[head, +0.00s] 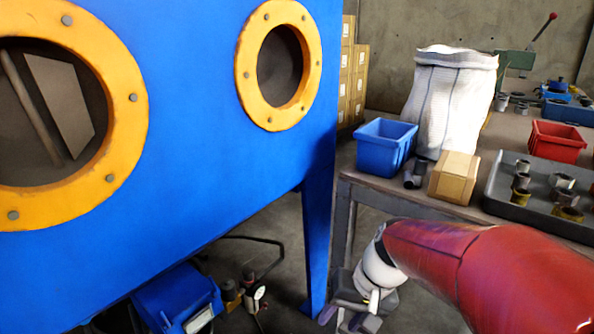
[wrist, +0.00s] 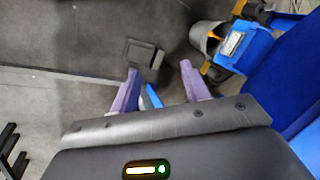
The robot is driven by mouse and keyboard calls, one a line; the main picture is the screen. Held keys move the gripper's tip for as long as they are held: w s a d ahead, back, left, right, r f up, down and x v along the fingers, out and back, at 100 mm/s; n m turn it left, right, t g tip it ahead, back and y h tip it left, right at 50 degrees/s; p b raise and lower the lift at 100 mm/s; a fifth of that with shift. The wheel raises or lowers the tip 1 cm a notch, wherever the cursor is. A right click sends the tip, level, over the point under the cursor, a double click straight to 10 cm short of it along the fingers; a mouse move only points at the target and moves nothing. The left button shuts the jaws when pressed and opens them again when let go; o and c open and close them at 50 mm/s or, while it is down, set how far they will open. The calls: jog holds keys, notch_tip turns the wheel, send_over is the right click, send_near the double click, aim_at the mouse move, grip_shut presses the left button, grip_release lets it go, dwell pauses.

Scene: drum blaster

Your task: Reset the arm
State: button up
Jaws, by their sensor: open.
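My arm, in a red sleeve, reaches in from the lower right of the head view. My gripper (head: 352,312) hangs low at its end, beside the blue cabinet's leg and in front of the table's edge. In the wrist view my gripper (wrist: 160,78) shows two purple fingers standing apart, with nothing held between them. A narrow blue strip (wrist: 152,97) shows between the fingers, and a dark square plate (wrist: 143,54) lies on the floor beyond them.
The blue blasting cabinet (head: 200,120) with yellow-ringed ports fills the left. The table (head: 375,183) at right holds a blue bin (head: 385,150), a cardboard box (head: 454,180), a white sack (head: 450,100), a red bin (head: 560,140) and a grey tray (head: 495,200) of metal parts.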

jog(key=s+d+r+t+h, duration=0.4)
jog(key=s+d+r, duration=0.3)
jog(key=s, duration=0.3)
jog(key=shift+t, duration=0.4)
jog(key=shift+r, duration=0.1)
